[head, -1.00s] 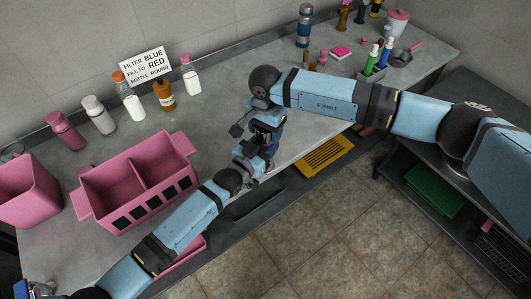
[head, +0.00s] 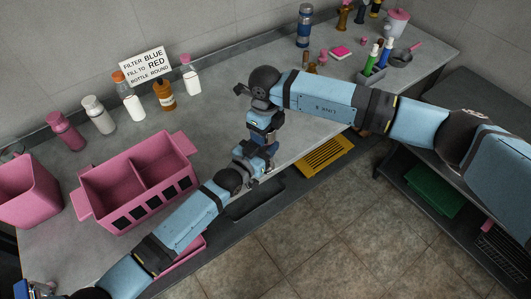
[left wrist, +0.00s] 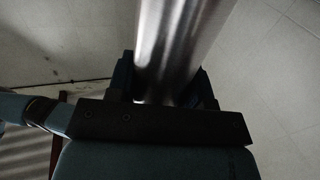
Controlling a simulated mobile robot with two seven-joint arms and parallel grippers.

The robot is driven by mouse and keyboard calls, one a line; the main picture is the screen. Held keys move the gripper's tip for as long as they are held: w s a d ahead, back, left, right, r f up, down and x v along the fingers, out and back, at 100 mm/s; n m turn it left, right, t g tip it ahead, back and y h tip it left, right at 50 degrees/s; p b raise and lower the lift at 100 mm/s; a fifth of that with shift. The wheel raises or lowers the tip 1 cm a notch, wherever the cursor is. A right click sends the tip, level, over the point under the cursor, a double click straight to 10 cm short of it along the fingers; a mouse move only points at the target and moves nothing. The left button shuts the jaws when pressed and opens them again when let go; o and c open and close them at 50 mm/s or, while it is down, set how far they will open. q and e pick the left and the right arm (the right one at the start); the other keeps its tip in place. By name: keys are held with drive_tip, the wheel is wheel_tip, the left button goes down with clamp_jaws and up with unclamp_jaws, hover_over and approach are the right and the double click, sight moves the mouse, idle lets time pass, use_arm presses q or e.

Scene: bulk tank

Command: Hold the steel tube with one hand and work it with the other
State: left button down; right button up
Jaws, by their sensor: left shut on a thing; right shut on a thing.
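A shiny steel tube (left wrist: 175,45) fills the middle of the left wrist view, standing up between the fingers of my left gripper (left wrist: 165,92). In the head view my left gripper (head: 258,158) is at the front edge of the counter, shut on the tube. My right gripper (head: 264,135) is directly above it, close against it, and is also shut. The grippers and wrists hide the tube in the head view, so its ends and the exact place of the right grip cannot be made out.
A pink divided crate (head: 139,208) stands left of my grippers on the grey counter (head: 215,105). Several bottles and a sign (head: 146,64) line the back. The counter's middle is clear.

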drive_tip(key=o, duration=1.1)
drive_tip(key=shift+s+a, duration=0.1)
drive_tip(key=shift+s, duration=0.05)
drive_tip(key=r, duration=1.2)
drive_tip(key=shift+w, duration=0.2)
drive_tip(key=shift+d, duration=0.2)
use_arm(q)
drive_tip(key=shift+c, duration=2.2)
unclamp_jaws()
